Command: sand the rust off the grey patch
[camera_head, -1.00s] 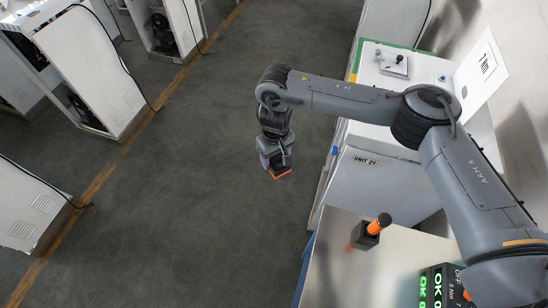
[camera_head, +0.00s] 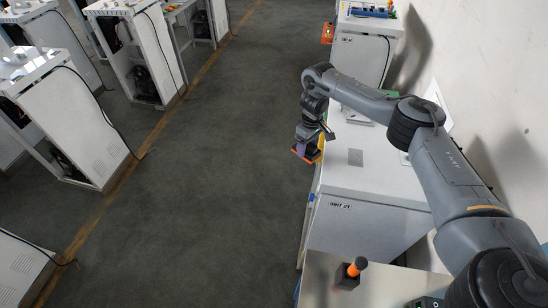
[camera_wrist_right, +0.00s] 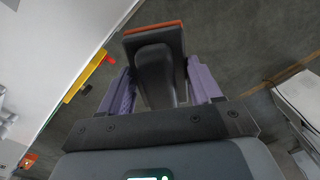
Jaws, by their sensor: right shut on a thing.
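My right gripper (camera_head: 308,140) is shut on a sanding block with a dark handle and an orange-brown edge (camera_head: 305,153). In the right wrist view the block (camera_wrist_right: 156,68) sits between the two purple fingers. The grey patch (camera_head: 356,157) is a small square on the top of the white cabinet marked as a unit (camera_head: 375,184). The block is held left of the cabinet, over the aisle and apart from the patch. Rust on the patch is too small to make out. My left gripper is not in view.
A dark block with an orange handle (camera_head: 350,273) stands on the metal bench (camera_head: 385,285) in front. Another white cabinet (camera_head: 360,55) stands farther back. A wall is close on the right. The floor aisle (camera_head: 215,190) is clear, with white cabinets along the left.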

